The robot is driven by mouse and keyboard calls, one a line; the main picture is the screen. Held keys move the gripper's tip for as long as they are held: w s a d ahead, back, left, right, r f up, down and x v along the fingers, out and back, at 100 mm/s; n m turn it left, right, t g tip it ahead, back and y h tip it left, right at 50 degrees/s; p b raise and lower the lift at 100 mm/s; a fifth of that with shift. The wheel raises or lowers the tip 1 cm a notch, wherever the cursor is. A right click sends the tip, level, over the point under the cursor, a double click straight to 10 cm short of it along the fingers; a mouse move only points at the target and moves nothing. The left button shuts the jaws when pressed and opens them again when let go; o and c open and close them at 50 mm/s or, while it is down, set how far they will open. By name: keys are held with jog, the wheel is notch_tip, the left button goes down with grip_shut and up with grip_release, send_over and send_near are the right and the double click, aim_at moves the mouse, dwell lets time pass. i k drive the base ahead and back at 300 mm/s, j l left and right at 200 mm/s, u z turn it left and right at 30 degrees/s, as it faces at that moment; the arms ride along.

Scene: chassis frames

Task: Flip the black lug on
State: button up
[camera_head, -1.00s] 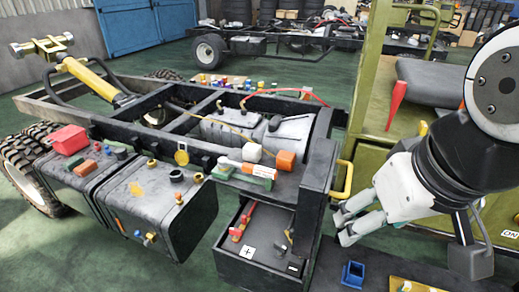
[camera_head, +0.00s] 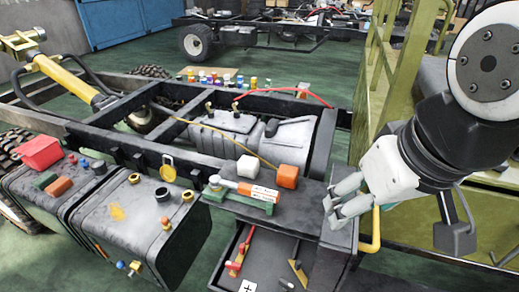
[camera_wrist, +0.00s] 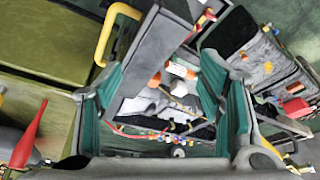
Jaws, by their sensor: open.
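An open box (camera_head: 270,278) under the front of the chassis holds a red lug (camera_head: 240,252) by the plus mark at its left. To the right is a small dark-and-tan piece (camera_head: 298,265), which may be the black lug; it is too small to be sure. My gripper (camera_head: 338,208) is open and empty, above and to the right of the box, over the dark corner post of the chassis. In the wrist view my gripper's green-padded fingers (camera_wrist: 160,92) are spread, with nothing between them. I cannot make out the black lug there.
A green-and-orange tool-like piece (camera_head: 248,192), a white block (camera_head: 249,166) and an orange block (camera_head: 288,176) sit on the chassis ledge above the box. A yellow handle (camera_head: 371,230) stands close right of my gripper. A green frame (camera_head: 480,220) is at the right.

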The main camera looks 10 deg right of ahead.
aim_at(296, 265)
jog(key=k+j, duration=0.1)
jog(key=j, duration=0.5)
jog(key=k+j, duration=0.1)
jog(key=j, duration=0.45)
jog(key=k+j, duration=0.1)
jog(key=j, duration=0.5)
jog(key=u, duration=0.05)
